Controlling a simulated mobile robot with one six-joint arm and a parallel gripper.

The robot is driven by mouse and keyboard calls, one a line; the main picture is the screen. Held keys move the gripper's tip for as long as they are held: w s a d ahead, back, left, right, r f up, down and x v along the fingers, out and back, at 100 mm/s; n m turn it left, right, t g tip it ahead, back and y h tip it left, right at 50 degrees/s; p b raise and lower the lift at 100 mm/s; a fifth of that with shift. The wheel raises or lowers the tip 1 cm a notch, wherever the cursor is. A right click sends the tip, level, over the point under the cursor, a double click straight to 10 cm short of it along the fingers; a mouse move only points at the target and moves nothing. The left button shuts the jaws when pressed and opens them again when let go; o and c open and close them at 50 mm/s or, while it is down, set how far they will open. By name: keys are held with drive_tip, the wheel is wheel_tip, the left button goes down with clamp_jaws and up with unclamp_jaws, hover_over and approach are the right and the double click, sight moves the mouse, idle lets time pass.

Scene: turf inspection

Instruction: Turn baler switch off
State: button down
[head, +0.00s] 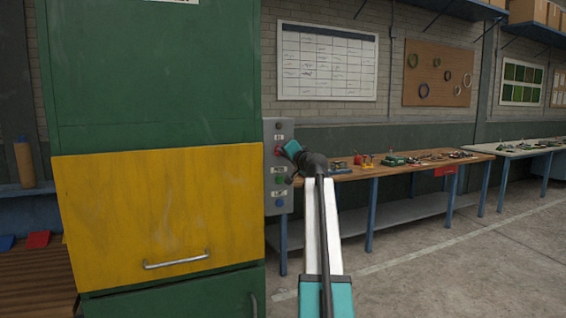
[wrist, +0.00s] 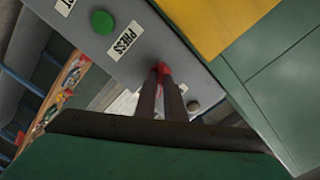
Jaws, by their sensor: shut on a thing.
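The grey control box (head: 268,198) is fixed beside the right edge of the green baler (head: 155,70) with its yellow door (head: 160,205). My gripper (head: 288,149) reaches the upper part of the box. In the wrist view its two dark fingers (wrist: 161,78) are close together at a red switch (wrist: 163,66) and are shut on it. The fingers cover part of the switch, so its setting cannot be told. A label reading PRESS (wrist: 124,40) lies between the red switch and a green button (wrist: 102,22).
A dark round button (wrist: 193,106) is on the box beyond the red switch. A blue button (head: 280,202) is at its lower end. A workbench (head: 400,167) with small items stands to the right. The concrete floor (head: 450,265) at the right front is clear.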

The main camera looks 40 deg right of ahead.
drive_tip(key=n+b, duration=1)
drive_tip(key=b, duration=0.2)
drive_tip(key=shift+r+b, duration=0.2)
drive_tip(key=shift+b, duration=0.15)
drive_tip(key=shift+n, duration=0.4)
drive_tip(key=c, duration=1.8)
unclamp_jaws()
drive_tip(key=shift+w, duration=0.1)
drive_tip(key=shift+c, duration=0.2)
drive_tip(key=shift+f, duration=0.1)
drive_tip(key=v, duration=1.4)
drive_tip(key=shift+p, duration=0.3)
